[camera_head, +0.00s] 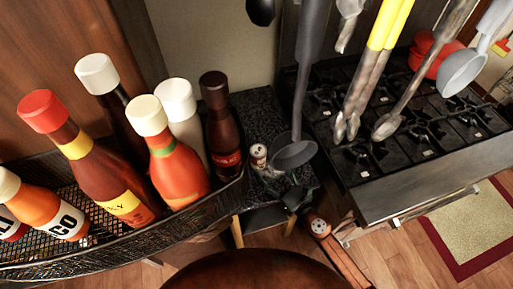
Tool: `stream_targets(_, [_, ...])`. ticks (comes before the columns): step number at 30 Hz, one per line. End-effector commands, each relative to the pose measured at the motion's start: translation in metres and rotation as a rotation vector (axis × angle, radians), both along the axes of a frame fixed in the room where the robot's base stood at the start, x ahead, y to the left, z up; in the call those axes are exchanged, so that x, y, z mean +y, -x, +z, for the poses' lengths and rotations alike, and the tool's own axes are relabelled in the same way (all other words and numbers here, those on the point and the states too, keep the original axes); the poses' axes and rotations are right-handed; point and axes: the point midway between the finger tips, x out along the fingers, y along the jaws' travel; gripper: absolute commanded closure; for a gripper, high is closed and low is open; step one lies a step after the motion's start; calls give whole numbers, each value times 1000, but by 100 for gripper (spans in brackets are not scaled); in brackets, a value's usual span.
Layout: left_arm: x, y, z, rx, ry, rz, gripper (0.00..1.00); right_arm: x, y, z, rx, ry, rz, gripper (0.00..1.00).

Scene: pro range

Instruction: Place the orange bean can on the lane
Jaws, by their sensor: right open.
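A small can (258,156) with a pale and reddish-brown label stands on the dark speckled counter (262,113), beside the hanging ladle. An orange colour is not clear at this size. My right gripper (281,184) is dark, open and empty, just below and to the right of the can in the picture. Whether it touches the can cannot be told. No lane can be made out with certainty. My left gripper is not in view.
A black wire basket (110,250) with several sauce bottles fills the left. Hanging utensils, including a dark ladle (294,153) and yellow-handled tongs (378,50), cross the upper view. A black stove (415,120) stands at right. A rug (475,230) lies on the wooden floor.

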Motion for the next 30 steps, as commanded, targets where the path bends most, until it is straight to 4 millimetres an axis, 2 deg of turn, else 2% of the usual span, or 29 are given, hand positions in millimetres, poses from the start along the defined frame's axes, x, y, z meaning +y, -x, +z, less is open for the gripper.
stream_targets(4, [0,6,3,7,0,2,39,12,-12,1,-1,-1,9,35])
stream_targets(9, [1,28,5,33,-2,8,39,27,-26,1,-1,-1,18,35])
stream_targets(13, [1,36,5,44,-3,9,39,39,-43,-1,-2,-1,19,35])
stream_targets(20, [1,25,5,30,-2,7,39,51,-63,-2,-1,-1,17,35])
stream_targets(27, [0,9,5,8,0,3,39,51,-64,-2,0,0,15,35])
stream_targets(30, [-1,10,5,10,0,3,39,51,-64,-2,0,0,15,42])
